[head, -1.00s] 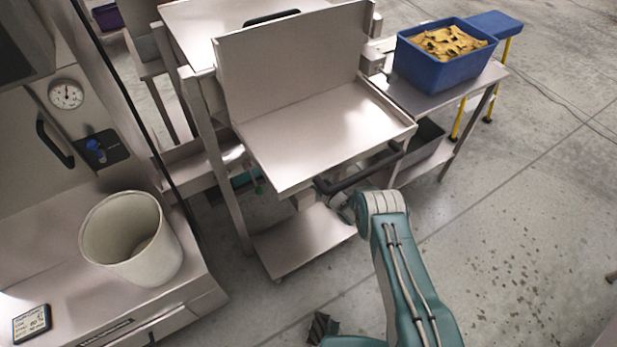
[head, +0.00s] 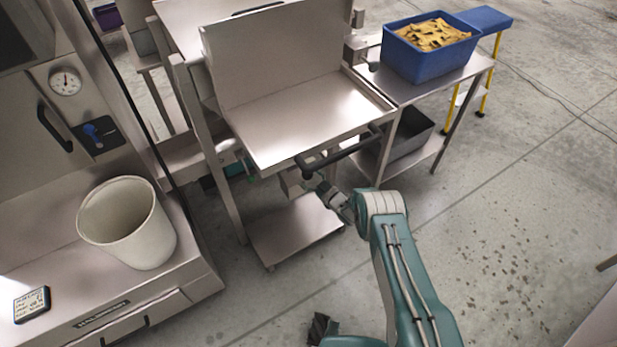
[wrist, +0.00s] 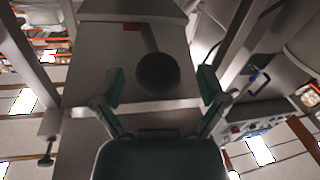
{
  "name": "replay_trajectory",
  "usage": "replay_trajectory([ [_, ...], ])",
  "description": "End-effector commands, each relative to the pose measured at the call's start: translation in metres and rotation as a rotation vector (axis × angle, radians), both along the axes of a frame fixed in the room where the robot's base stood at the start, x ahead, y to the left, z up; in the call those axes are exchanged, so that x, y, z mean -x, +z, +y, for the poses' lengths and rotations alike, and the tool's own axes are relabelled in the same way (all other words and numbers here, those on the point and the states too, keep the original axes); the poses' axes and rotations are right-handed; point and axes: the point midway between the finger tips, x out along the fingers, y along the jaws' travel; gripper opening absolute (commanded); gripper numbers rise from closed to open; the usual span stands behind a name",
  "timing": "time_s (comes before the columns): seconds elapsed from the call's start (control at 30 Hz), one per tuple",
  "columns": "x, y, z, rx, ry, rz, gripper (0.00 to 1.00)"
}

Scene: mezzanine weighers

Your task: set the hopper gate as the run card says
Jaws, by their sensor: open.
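My gripper (wrist: 160,90) is open, one finger at each side of a dark round knob (wrist: 158,74) in the wrist view. The knob is on a short grey lever in front of a grey metal plate with a red mark; I see no finger touching it. In the head view my gripper (head: 322,188) is below the black bar handle (head: 345,150) of the steel weigher tray (head: 290,122); its fingers are small there and the knob is not clear. A small dark-edged card (head: 32,304) with writing too small to read lies on the left bench. Whether it is the run card, I cannot tell.
A white bucket (head: 128,222) stands on the left bench, below a dial (head: 65,82) and a blue lever (head: 97,135). A blue bin (head: 430,48) of yellow-brown pieces stands on a side table at right. A steel lower shelf (head: 296,232) is beneath the tray.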

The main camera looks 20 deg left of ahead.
Motion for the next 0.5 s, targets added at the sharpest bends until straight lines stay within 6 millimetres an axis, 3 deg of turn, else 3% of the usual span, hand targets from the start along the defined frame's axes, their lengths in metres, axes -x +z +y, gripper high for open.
replay_trajectory([
  [0.27, 0.001, 0.0, -0.002, 0.003, -0.001, -0.001, 0.92],
  [0.5, 0.016, 0.0, -0.033, 0.001, -0.004, 0.002, 0.92],
])
